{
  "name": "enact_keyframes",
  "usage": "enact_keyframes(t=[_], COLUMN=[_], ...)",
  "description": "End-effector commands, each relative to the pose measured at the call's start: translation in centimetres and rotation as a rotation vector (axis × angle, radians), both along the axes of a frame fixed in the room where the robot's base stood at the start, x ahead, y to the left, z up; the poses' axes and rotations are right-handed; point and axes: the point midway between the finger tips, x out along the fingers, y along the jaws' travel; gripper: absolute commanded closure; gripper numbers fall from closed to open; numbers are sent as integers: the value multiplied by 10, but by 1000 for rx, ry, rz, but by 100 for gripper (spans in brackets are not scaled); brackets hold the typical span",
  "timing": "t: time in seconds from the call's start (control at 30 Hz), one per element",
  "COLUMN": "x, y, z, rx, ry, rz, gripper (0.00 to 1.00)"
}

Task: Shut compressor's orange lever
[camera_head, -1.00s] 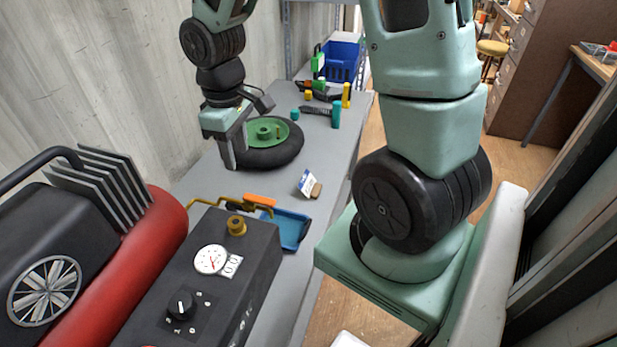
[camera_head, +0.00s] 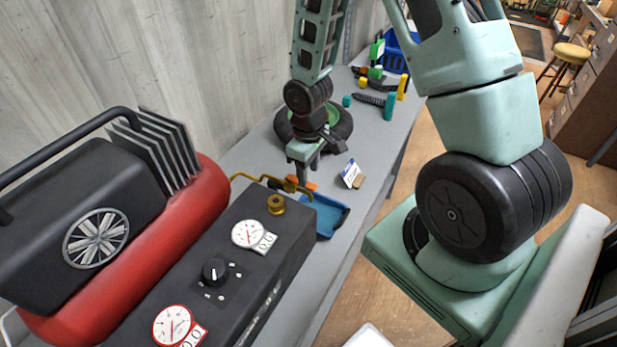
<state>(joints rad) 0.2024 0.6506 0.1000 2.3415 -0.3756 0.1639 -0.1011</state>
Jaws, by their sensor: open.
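The compressor has a red tank (camera_head: 190,203), a black motor housing and a black control box (camera_head: 262,222) with gauges and a knob. A thin brass pipe (camera_head: 244,177) runs out behind the box toward the orange lever (camera_head: 311,186). The lever shows as orange bits on both sides of my gripper's finger. My gripper (camera_head: 304,172) points down at the lever, open, with nothing seen between its fingers. The near finger hides the lever's middle, and I cannot tell whether it touches it.
A blue tray (camera_head: 322,217) lies just below the lever. A small box with a blue-and-white label (camera_head: 351,174) lies to the right. A wheel (camera_head: 340,121) lies behind my gripper. Tools and a blue crate (camera_head: 399,50) are farther back on the grey bench (camera_head: 352,226).

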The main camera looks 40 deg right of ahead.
Motion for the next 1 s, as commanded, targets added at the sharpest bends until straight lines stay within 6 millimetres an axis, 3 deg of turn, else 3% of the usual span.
enact_keyframes(t=[0.23,0.6,0.63,0.77,0.8,1.0], x=[0,0,0,0,0,1], y=[0,0,0,0,0,-1], z=[-27,-32,-32,-32,-32,-32], rx=[1,0,0,0,0,0], ry=[0,-1,0,-1,-1,-1], rz=[-1,-1,-1,-1,-1,2], gripper=[56,56,59,95,100,100])
